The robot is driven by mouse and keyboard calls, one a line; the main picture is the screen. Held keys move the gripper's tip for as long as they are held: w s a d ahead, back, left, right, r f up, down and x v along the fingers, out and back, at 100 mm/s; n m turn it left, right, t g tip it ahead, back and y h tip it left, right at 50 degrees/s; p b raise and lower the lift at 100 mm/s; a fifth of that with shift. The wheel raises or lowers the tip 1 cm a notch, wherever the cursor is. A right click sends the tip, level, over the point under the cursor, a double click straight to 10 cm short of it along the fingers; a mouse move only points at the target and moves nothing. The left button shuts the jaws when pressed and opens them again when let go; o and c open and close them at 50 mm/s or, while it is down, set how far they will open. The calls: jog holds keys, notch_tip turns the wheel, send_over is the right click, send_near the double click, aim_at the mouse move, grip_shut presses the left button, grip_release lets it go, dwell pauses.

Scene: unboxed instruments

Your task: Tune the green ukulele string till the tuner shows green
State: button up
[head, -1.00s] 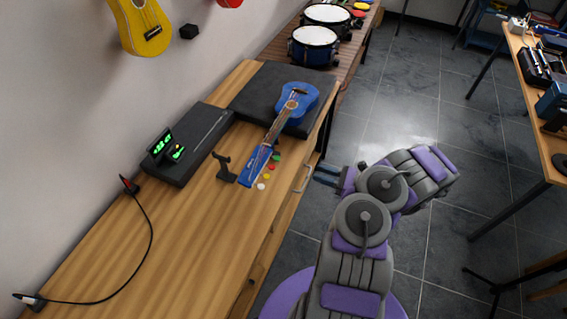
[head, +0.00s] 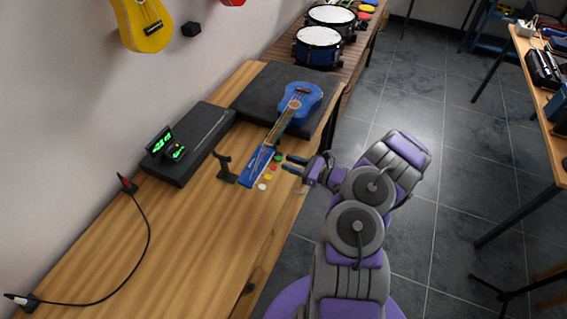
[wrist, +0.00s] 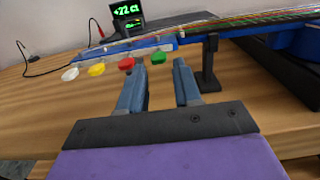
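The blue ukulele (head: 290,112) lies with its body on a black case and its headstock toward me, near a black neck stand (head: 226,168). Colored tuning pegs line the headstock's right side: green peg (head: 278,157), red, yellow and white. The wrist view shows the green peg (wrist: 158,58) just ahead, between the lines of my fingers. My gripper (head: 291,163) is open and empty beside the pegs; in the wrist view (wrist: 159,66) its two fingers are apart and touch no peg that I can see. The tuner (head: 161,141) shows green digits, apparently "+22 ct" in the wrist view (wrist: 127,10).
The tuner stands on a long black box (head: 205,140). A black cable (head: 148,225) runs along the left of the wooden table (head: 170,255). Drums (head: 319,45) stand at the back. The floor right of the table is open.

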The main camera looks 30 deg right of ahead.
aim_at(279, 159)
jog(key=shift+x, duration=1)
jog(key=shift+w+a, duration=0.4)
jog(key=shift+a, duration=0.05)
